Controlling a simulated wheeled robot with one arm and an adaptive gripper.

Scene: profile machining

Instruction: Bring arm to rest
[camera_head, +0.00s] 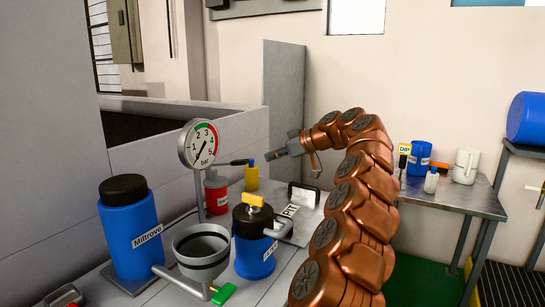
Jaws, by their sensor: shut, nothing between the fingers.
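My copper-coloured arm rises from the bottom centre, arches over at the top and points left. My gripper (270,156) is small and dark at its end. It is shut and holds nothing. It hangs in the air in front of a grey upright panel, near a yellow container (251,177) in the picture. I cannot tell whether they are close in depth.
A pressure gauge (198,144), a blue Miltrove canister (132,238), a grey funnel cup (203,252) and a blue can (253,255) crowd the left bench. A metal table (470,200) with a blue mug (420,157) and white jug (466,166) stands right.

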